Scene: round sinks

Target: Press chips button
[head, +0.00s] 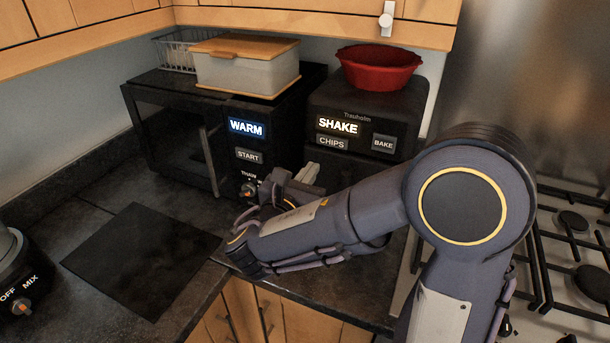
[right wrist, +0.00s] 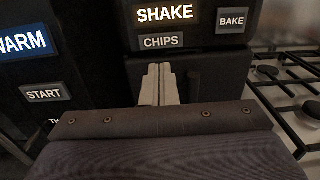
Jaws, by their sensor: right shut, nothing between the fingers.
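The chips button (head: 332,143) is a grey labelled plate on the front of a black appliance (head: 390,103), just below the lit SHAKE button (head: 338,125) and left of the BAKE button (head: 384,143). In the right wrist view the chips button (right wrist: 164,41) sits straight above the fingertips. My right gripper (head: 309,170) is shut and empty, in front of the appliance and below the chips button. Its pale fingers show closed together in the right wrist view (right wrist: 158,70), seemingly short of the button; exact distance is unclear. My left gripper is not in view.
A black microwave (head: 165,140) with lit WARM, START and a THAW dial stands left of the appliance. A red bowl (head: 379,70) sits on the appliance, and a lidded box (head: 245,75) on the microwave. A gas stove (head: 570,240) is at right.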

